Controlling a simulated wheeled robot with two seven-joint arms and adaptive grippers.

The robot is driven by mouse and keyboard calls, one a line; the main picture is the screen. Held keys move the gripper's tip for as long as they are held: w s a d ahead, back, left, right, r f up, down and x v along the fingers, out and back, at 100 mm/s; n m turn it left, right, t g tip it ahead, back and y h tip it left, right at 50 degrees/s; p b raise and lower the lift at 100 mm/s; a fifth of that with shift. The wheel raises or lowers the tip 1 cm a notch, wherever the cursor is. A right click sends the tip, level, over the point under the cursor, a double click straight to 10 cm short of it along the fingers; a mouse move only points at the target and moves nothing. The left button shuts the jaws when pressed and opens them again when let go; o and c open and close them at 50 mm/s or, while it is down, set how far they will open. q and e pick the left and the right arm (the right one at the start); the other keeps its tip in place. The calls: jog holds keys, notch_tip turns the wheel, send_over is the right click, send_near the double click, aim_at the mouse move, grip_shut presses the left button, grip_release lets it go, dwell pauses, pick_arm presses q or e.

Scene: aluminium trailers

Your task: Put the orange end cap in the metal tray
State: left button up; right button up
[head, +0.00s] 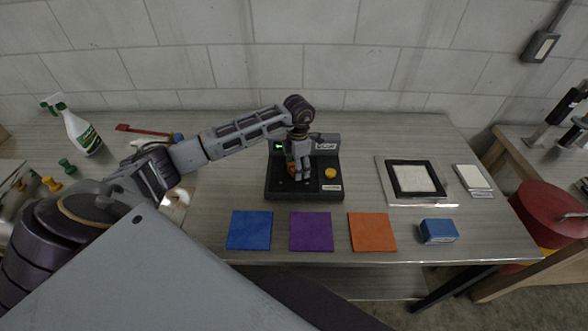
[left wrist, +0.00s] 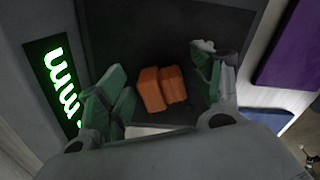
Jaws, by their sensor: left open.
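The orange end cap (left wrist: 162,88) lies on the dark surface of a black device (head: 305,190); it looks like two rounded orange blocks side by side. In the head view only a bit of orange (head: 291,168) shows beside the fingers. My left gripper (head: 297,175) is open above the device, pointing down. In the left wrist view its green-padded fingers (left wrist: 160,84) stand on either side of the cap, with gaps visible. A shiny metal piece (head: 174,194), partly hidden behind my left arm, may be the metal tray; I cannot tell. My right gripper is not in view.
The device has a green-lit display (head: 279,146) and a yellow button (head: 330,172). Blue (head: 249,230), purple (head: 311,231) and orange (head: 372,232) squares lie in front, beside a blue box (head: 438,231). A black-framed plate (head: 415,180) lies right. A spray bottle (head: 79,132) stands left.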

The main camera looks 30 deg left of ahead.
pick_arm(q)
jog(key=c, duration=1)
notch_tip(320, 180, up, 10)
jog(key=b, duration=0.2)
dwell(0.6)
